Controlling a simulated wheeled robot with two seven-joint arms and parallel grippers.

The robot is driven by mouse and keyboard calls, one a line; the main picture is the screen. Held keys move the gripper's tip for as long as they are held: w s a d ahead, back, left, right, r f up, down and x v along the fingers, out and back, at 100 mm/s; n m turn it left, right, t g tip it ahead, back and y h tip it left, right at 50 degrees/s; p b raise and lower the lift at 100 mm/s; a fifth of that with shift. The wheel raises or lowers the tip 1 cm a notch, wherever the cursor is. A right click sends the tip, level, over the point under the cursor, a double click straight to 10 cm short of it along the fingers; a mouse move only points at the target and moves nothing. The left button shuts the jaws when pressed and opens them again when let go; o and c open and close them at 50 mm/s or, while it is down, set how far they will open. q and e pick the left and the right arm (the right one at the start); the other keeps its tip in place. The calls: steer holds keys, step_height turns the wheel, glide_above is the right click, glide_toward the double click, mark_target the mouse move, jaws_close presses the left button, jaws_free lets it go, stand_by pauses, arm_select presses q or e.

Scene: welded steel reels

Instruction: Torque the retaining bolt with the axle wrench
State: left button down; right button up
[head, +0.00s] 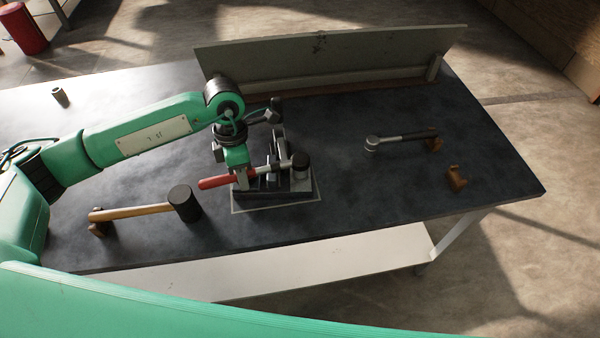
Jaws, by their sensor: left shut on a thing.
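My left gripper (239,178) points down over the fixture and is shut on a red-handled wrench (219,182). The red grip sticks out to the left of the jaws. The wrench's metal shaft runs right, and its dark round head (300,161) is at the fixture's right side. The dark fixture (262,192) sits on a light-edged plate on the bench. The retaining bolt cannot be made out; whether the wrench head sits on it cannot be told. My right gripper is not in view.
On the dark bench (340,212), a black-headed mallet (140,211) lies at front left. A black-handled ratchet (400,138) lies at right, near an empty brown rest (457,178). A small cylinder (60,97) stands at far left. A grey board (330,58) lines the back.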

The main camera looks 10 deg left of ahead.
arm_select(q)
steer(key=shift+r, duration=0.1)
steer(key=shift+r+p, duration=0.65)
steer(key=shift+r, duration=1.15)
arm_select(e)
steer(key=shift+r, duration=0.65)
